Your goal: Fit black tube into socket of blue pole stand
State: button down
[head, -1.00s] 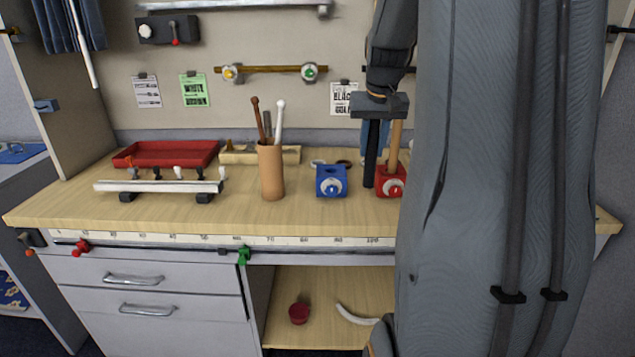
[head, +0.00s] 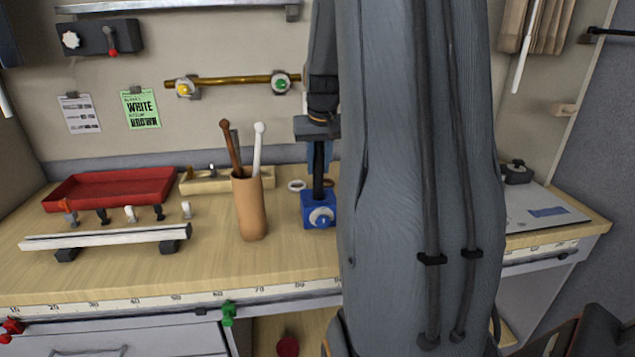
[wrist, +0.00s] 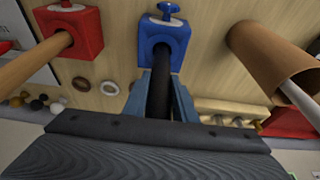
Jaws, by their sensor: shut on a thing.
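My gripper (head: 318,160) is shut on the upper part of the black tube (head: 318,183), which hangs upright. The blue pole stand (head: 312,202) is a small block with a round knob on its front, on the table. The tube's lower end meets the top of the blue stand, at its socket. In the wrist view the blue gripper fingers (wrist: 158,103) flank the black tube (wrist: 160,88), and its far end overlaps the socket of the blue stand (wrist: 178,36). How deep it sits there I cannot tell.
A red stand (wrist: 88,22) holding a wooden pole (wrist: 30,66) is beside the blue stand. A tan cup (head: 249,205) with sticks stands left of the blue stand. A red tray (head: 110,190) and a white rail (head: 100,239) lie further left. My arm hides the table at right.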

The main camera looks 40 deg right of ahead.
aim_at(319, 179)
jog(key=shift+f+p, duration=0.45)
jog(key=shift+f, duration=1.9)
jog(key=c, duration=1.5)
grip_release()
jog(key=shift+s+f, duration=0.1)
jog(key=shift+o, duration=0.2)
jog(key=b+v, duration=0.2)
jog(key=v, duration=1)
jog(key=s+a+f+n+y, duration=0.15)
jog(key=a+f, duration=0.25)
jog(key=a, duration=0.5)
jog(key=s+a+f+n, duration=0.15)
jog(key=a+f, duration=0.25)
jog(key=a, duration=0.4)
jog(key=s+a+f+n+g, duration=0.1)
jog(key=s+a+f, duration=0.3)
jog(key=a, duration=0.3)
jog(key=s+a+f+n+g, duration=0.1)
jog(key=s+a+f+n, duration=0.1)
jog(key=s+a+f, duration=0.2)
jog(key=s+a, duration=0.2)
jog(key=shift+a, duration=0.35)
